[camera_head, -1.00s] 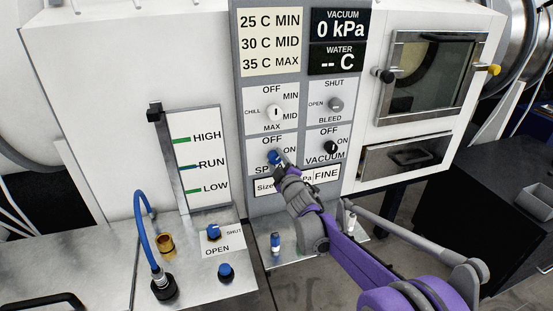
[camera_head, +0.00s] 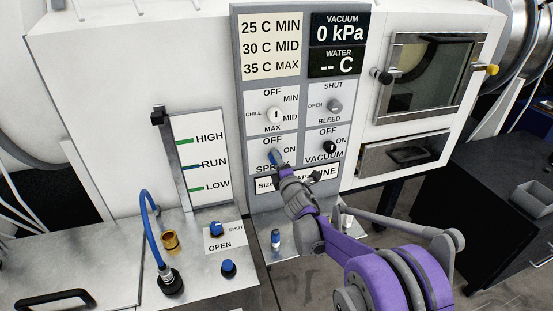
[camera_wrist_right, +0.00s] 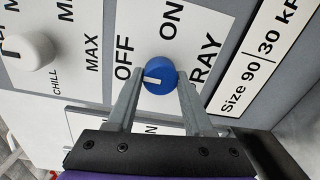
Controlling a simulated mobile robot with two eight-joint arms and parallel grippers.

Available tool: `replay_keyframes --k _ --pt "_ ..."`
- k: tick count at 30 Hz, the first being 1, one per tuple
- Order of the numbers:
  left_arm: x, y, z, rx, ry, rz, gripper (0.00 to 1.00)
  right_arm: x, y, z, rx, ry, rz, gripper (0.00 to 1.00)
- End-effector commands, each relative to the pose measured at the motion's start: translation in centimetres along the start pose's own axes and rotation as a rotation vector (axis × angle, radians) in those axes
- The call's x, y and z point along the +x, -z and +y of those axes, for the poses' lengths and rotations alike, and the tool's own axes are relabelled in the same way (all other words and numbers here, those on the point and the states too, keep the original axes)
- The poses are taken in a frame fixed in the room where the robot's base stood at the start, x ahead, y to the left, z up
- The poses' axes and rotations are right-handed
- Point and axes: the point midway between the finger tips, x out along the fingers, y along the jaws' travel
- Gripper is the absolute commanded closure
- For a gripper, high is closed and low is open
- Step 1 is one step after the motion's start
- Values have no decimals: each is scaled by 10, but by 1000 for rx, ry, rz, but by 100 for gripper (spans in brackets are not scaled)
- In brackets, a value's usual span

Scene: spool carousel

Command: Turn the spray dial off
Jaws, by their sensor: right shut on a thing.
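The blue spray dial (camera_head: 276,157) sits on the lower left plate of the grey control panel, between its OFF and ON labels and above the partly hidden SPRAY label. In the right wrist view the dial (camera_wrist_right: 160,75) has a white mark that points left, toward the side of the OFF label (camera_wrist_right: 125,58). My right gripper (camera_wrist_right: 161,78) has one finger on each side of the dial and is shut on it. In the head view my right gripper (camera_head: 281,166) reaches the dial from below right. My left gripper is not in view.
A white dial (camera_head: 274,115) is above the spray dial. A black vacuum dial (camera_head: 330,147) is to its right and a grey bleed dial (camera_head: 335,106) is at upper right. A blue hose (camera_head: 149,230) and a blue shut/open knob (camera_head: 216,229) are at lower left.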

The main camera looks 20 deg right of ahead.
Motion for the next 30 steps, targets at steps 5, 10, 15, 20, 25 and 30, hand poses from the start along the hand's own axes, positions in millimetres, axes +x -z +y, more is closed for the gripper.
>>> replay_keyframes --k 5,10,15,20,25,30 --pt "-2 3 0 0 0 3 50 0 0 0 -29 0 -1 100" --pt "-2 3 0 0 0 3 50 0 0 0 -37 0 -1 100" --pt "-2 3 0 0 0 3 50 0 0 0 -36 0 -1 100" --pt "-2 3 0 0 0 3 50 0 0 0 -36 0 -1 36" --pt "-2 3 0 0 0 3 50 0 0 0 -35 0 -1 18" --pt "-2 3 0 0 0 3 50 0 0 0 -34 0 -1 18"
